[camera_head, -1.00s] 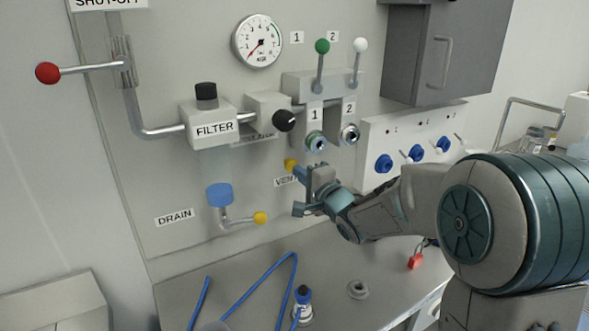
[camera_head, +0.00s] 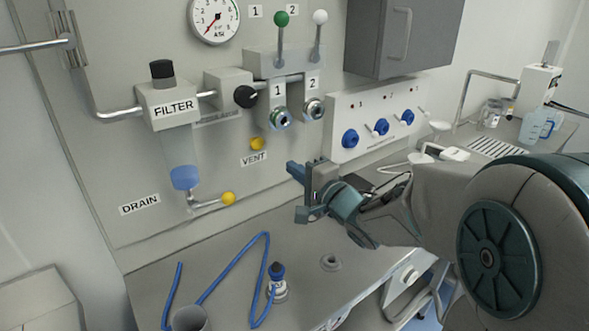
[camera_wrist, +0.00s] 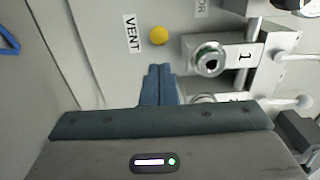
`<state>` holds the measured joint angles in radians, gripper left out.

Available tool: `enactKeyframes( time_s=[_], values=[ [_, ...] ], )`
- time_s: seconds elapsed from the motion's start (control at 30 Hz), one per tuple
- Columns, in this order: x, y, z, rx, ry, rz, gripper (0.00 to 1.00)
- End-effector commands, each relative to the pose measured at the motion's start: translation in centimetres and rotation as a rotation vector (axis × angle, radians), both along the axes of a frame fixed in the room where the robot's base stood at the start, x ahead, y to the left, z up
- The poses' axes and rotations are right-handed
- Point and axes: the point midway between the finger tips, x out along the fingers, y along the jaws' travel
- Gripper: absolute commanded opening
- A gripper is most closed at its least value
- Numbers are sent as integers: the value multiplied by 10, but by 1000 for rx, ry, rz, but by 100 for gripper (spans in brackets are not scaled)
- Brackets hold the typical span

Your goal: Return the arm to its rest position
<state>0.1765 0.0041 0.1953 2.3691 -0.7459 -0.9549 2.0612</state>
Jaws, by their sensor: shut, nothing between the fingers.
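My gripper (camera_head: 297,192) is in front of the panel, to the right of and below the yellow vent knob (camera_head: 257,144), and apart from it. Its fingers are shut with nothing between them. In the wrist view the shut blue fingertips (camera_wrist: 158,72) point toward the panel, below the yellow knob (camera_wrist: 159,36) and left of the outlet marked 1 (camera_wrist: 209,60). My arm reaches in from the right of the head view, above the worktop (camera_head: 215,245).
A grey cabinet (camera_head: 400,35) hangs at the upper right. A box with blue knobs (camera_head: 350,139) is behind my arm. The filter unit (camera_head: 172,110) stands out from the panel at left.

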Motion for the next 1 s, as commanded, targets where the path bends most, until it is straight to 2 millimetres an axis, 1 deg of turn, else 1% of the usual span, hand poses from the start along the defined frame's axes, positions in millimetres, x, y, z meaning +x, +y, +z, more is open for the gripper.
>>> enactKeyframes(
  time_s=[0.07, 0.17, 0.27, 0.33, 0.47, 0.57, 0.63, 0.77, 0.87, 0.9, 0.97, 1.0],
  values=[
    [0, -1, 0, -11, -2, -8, 0],
    [1, -9, -3, -82, -6, -52, 0],
    [1, -26, -9, -229, -7, -135, 0],
    [-2, -42, -15, -368, 8, -201, 0],
    [-15, -73, -30, -633, 70, -287, 0],
    [-33, -95, -43, -825, 143, -307, 0],
    [-49, -108, -52, -950, 203, -297, 0],
    [-86, -126, -69, -1156, 323, -218, 0],
    [-119, -134, -82, -1287, 412, -103, 0],
    [-134, -136, -87, -1331, 445, -45, 0],
    [-156, -137, -93, -1386, 488, 51, 0],
    [-170, -136, -97, -1416, 509, 119, 0]
  ],
)
